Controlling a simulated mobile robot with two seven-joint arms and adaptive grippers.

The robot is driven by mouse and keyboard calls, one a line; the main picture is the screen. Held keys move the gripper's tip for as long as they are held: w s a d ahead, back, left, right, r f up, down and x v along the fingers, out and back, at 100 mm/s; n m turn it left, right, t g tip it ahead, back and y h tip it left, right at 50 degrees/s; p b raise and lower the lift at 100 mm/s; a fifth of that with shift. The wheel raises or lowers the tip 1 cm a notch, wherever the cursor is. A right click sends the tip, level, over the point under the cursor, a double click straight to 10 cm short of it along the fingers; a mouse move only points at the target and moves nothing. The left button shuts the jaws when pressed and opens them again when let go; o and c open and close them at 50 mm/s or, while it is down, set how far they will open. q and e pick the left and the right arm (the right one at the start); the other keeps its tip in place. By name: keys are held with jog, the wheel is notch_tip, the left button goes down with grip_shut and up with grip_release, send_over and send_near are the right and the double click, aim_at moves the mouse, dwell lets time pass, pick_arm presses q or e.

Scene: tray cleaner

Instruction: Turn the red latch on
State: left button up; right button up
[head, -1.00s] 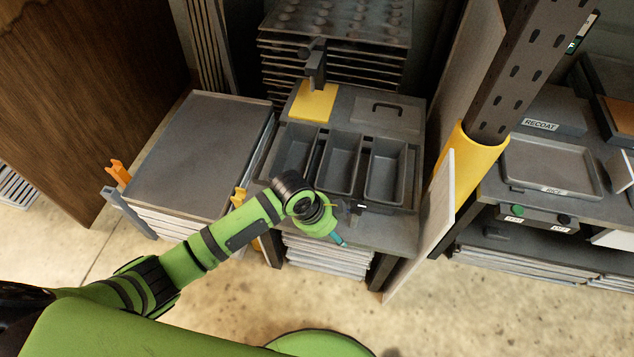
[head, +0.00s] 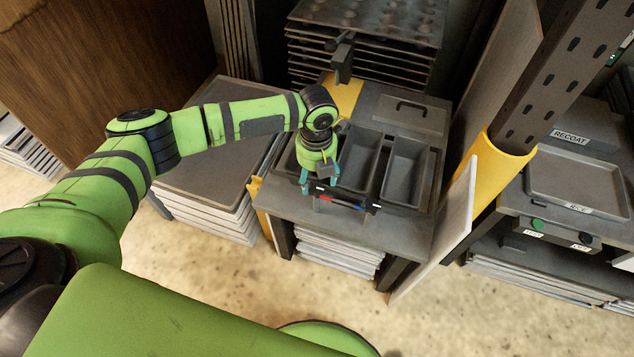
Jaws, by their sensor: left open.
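A small red piece (head: 328,199), likely the red latch, shows at the front edge of the grey tray cleaner (head: 400,222), just below the bins. A blue strip (head: 347,205) lies right beside it. My left gripper (head: 320,184) is open and points down over the front left bin area, close above the red piece. I cannot tell whether it touches it. The gripper and wrist hide much of the leftmost bin. My right gripper is not in view.
Two open bins (head: 405,170) stand right of my left gripper. A yellow plate (head: 345,97) and a dark post (head: 342,60) are behind. A stack of trays (head: 205,205) stands left. A white panel (head: 450,220) and yellow pillar guard (head: 490,165) bound the right side.

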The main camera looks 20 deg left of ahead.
aim_at(317, 187)
pick_arm(q)
jog(key=shift+f, duration=1.9)
jog(key=c, duration=1.2)
jog(key=shift+o, duration=0.2)
